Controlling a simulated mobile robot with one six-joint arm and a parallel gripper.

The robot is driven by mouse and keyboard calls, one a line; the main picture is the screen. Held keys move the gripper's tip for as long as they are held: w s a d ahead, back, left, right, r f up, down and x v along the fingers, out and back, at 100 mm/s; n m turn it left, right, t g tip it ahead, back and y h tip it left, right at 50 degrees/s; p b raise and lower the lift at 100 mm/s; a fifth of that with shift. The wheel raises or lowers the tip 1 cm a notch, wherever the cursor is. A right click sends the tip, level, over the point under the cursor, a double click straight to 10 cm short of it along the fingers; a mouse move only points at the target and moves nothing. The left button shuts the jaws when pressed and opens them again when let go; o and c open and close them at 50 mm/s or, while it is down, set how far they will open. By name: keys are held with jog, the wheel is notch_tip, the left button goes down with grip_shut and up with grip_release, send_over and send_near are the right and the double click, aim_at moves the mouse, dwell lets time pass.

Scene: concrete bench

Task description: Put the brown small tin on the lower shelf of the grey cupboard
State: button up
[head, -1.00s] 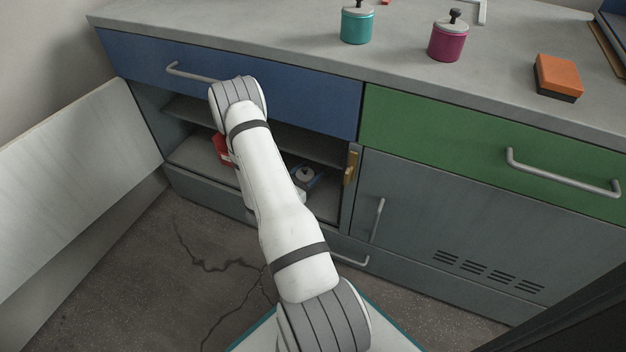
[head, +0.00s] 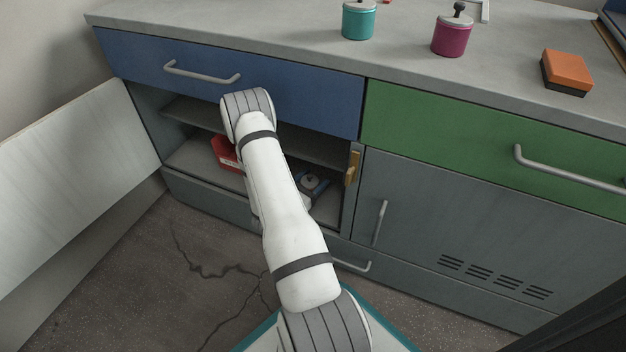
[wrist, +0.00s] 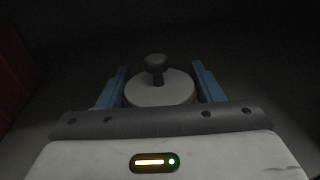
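The brown small tin (wrist: 160,92) shows from above in the wrist view, with its pale lid, dark knob and a sliver of brownish side. My gripper (wrist: 160,84) has a blue finger close against each side of it and looks shut on it.
A red container (head: 222,152) stands left of my arm on the lower shelf. The upper shelf (head: 190,113) is above. The pale door (head: 75,180) stands open at left. A brass-coloured latch part (head: 353,166) is on the bay's right edge. Teal (head: 358,22) and magenta (head: 451,38) tins stand on top.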

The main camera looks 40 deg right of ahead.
jog(key=shift+o, duration=1.4)
